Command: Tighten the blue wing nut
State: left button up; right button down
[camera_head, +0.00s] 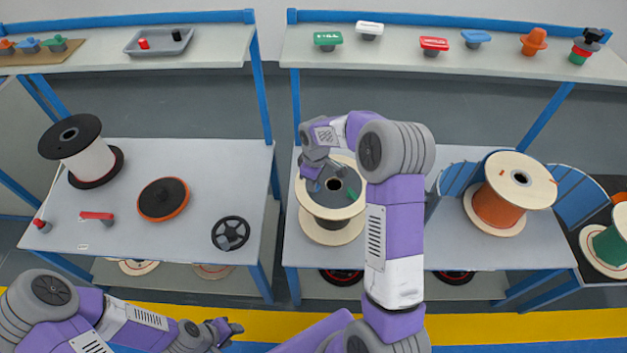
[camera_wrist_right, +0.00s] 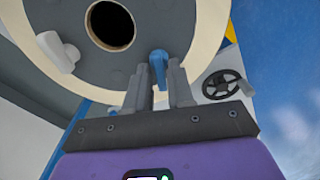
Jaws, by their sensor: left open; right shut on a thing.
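The blue wing nut (camera_wrist_right: 158,66) sits on the grey face (camera_wrist_right: 110,78) of a spool, below its dark centre hole in the right wrist view. My right gripper (camera_wrist_right: 159,82) is shut on it, with a finger on each side. In the head view, my right gripper (camera_head: 315,168) reaches down over the left part of the spool (camera_head: 332,235) on the right table, partly hiding its top. My left gripper (camera_head: 232,327) is open and empty at the lower left, in front of the left table.
A second, pale wing nut (camera_wrist_right: 60,52) is on the same spool face. An orange spool (camera_head: 498,205) stands to the right. The left table holds a white spool (camera_head: 88,160), an orange-rimmed disc (camera_head: 163,198) and a black handwheel (camera_head: 230,232). Shelves run along the back.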

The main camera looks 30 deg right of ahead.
jog(key=m, duration=0.6)
jog(key=shift+d+p, duration=0.15)
jog(key=shift+p, duration=0.15)
jog(key=m+p, duration=0.1)
jog(key=m, duration=0.5)
jog(key=shift+d+m, duration=0.15)
jog(key=shift+m, duration=0.25)
jog(key=c, duration=1.2)
grip_release()
jog(key=r, duration=0.3)
jog(key=r+p, duration=0.1)
jog(key=r, duration=0.3)
jog(key=shift+s+r+p, duration=0.2)
jog(key=shift+r+p, duration=0.1)
jog(key=shift+f, duration=0.1)
